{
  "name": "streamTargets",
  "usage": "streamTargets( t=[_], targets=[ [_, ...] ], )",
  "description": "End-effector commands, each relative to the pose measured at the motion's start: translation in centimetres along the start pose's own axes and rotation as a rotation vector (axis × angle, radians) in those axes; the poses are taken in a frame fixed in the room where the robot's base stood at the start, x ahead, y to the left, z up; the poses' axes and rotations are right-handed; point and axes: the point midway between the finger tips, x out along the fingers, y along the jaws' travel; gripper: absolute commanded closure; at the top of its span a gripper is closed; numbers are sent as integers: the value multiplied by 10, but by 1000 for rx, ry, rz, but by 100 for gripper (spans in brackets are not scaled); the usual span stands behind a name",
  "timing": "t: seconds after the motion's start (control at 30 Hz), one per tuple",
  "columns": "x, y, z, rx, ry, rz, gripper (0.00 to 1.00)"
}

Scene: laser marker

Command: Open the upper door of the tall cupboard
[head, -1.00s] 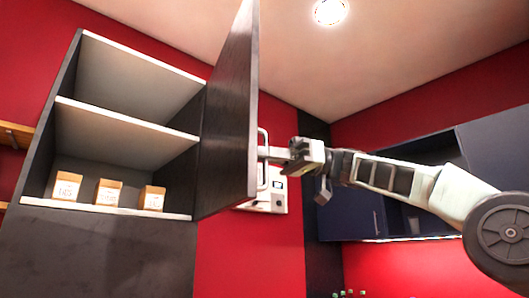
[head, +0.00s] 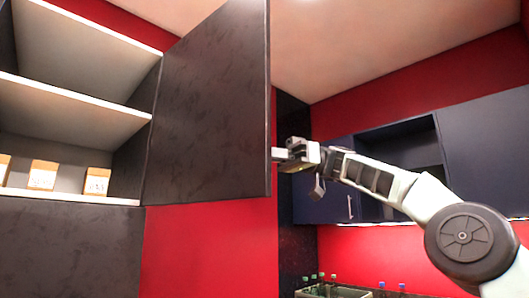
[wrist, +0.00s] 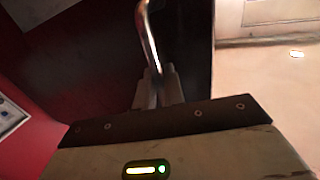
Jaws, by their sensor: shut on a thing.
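The upper door (head: 208,108) of the tall cupboard (head: 70,245) stands wide open, hinged at the cupboard's right side. Its inner face shows in the head view. My gripper (head: 280,154) is at the door's free edge, and its fingertips are hidden behind the door in that view. In the wrist view, my gripper (wrist: 158,88) is shut on the metal door handle (wrist: 147,35), on the dark outer face of the door (wrist: 95,60).
Inside the cupboard are a shelf (head: 75,100) and small orange-and-white boxes (head: 97,181) on the lower board. Dark wall cabinets (head: 485,150) hang behind my arm.

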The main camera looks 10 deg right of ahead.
Motion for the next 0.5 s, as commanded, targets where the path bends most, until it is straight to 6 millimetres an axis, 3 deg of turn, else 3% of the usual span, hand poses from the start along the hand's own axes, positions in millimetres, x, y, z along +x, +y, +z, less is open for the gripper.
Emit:
streamTargets(
  t=[0.17,0.2,0.23,0.5],
  targets=[
    [0,0,-1,-1,2,1,100],
    [0,0,-1,-1,2,1,81],
    [0,0,-1,-1,2,1,73],
    [0,0,0,-1,1,1,71]
  ],
)
